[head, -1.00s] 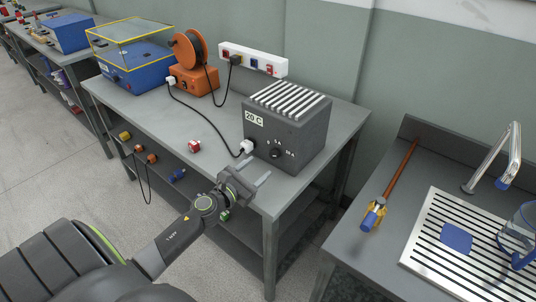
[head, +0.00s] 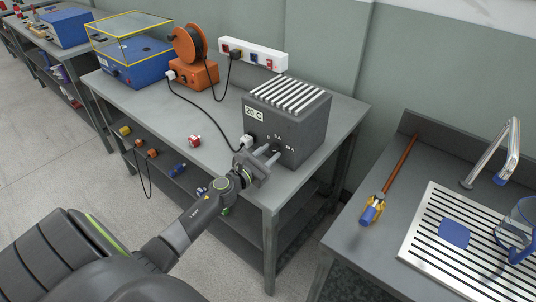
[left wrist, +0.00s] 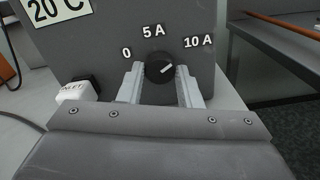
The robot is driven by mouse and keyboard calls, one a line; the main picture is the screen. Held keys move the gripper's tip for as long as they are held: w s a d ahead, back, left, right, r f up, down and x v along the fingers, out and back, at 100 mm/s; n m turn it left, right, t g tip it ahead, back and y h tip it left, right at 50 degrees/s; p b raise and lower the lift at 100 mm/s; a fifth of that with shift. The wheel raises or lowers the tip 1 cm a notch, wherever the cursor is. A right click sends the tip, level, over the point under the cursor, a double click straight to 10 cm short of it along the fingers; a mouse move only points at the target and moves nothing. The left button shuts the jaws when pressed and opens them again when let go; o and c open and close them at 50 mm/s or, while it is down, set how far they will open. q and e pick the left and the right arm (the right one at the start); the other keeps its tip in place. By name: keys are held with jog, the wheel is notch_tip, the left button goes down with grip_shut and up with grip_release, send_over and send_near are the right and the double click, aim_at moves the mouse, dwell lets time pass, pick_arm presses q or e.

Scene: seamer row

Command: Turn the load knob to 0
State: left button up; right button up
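The load knob (left wrist: 160,68) is a round black knob on the front of a dark grey box (head: 308,125). Its white mark points up and to the right, toward the 10 A label (left wrist: 198,41). The 0 label (left wrist: 127,53) is at its left and the 5 A label (left wrist: 153,31) above it. My left gripper (head: 264,152) is in front of the box face. In the left wrist view its two fingers (left wrist: 161,85) stand apart on either side of the knob, open; I cannot tell whether they touch it. My right gripper is not in view.
A white plug (left wrist: 76,92) sits in the box's lower left, with a black cable. An orange cable reel (head: 195,70), a blue case (head: 135,70), a white power strip (head: 253,57) and a small red-and-white item (head: 194,141) share the bench. A sink counter stands at right.

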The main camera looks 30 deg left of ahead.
pick_arm(q)
jog(key=c, duration=0.3)
jog(key=shift+n, duration=0.3)
jog(key=n, duration=0.5)
jog(key=n+p, duration=0.1)
jog(key=n, duration=0.5)
jog(key=n+p, duration=0.1)
jog(key=n, duration=0.5)
jog(key=shift+n+p, duration=0.35)
jog(key=shift+n, duration=0.05)
jog(key=n+p, duration=0.2)
jog(key=n, duration=0.3)
jog(key=shift+n, duration=0.3)
